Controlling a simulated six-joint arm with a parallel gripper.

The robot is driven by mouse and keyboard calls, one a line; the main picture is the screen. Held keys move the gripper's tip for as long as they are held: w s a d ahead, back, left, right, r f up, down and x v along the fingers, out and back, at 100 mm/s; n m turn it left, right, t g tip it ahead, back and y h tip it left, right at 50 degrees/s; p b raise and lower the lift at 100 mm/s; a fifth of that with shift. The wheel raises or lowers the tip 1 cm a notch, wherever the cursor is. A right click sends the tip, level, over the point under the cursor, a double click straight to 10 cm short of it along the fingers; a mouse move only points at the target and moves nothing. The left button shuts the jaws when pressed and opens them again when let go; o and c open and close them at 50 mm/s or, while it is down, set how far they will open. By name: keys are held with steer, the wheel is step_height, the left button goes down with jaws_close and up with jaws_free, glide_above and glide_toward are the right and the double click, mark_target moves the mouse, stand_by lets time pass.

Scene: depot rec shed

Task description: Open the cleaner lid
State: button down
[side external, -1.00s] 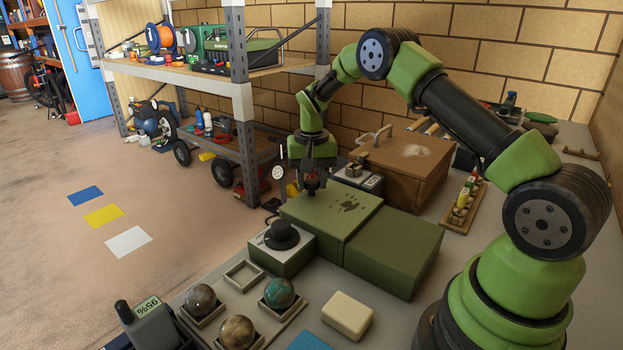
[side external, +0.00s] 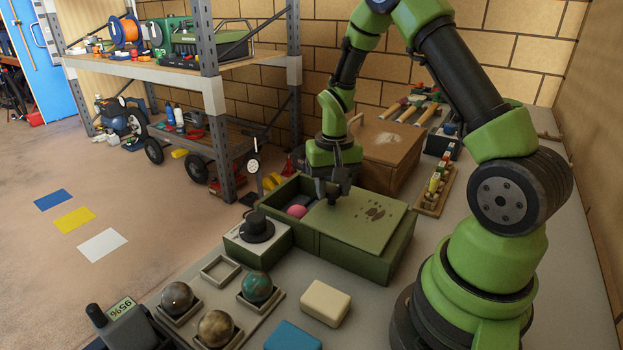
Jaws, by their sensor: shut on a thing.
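The cleaner is a green box (side external: 350,262) on the table in the middle of the side view. Its flat green lid (side external: 350,232), with dark paw-like marks, covers the right part of the box. The left part is open, and a pink ball (side external: 297,211) shows inside. My gripper (side external: 333,198) points down at the lid's far left edge and is shut on the lid there. The exact part between the fingers is hidden.
A black knob (side external: 257,227) on a pale-topped green block adjoins the box at left. Marbled balls in square holders, a cream block (side external: 325,302) and a blue block (side external: 292,337) lie in front. A wooden case (side external: 395,143) stands behind my gripper.

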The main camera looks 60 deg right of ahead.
mark_target(340, 206)
steer(key=shift+s, duration=0.95)
steer(key=c, duration=0.7)
jaws_free()
step_height(340, 206, up, 10)
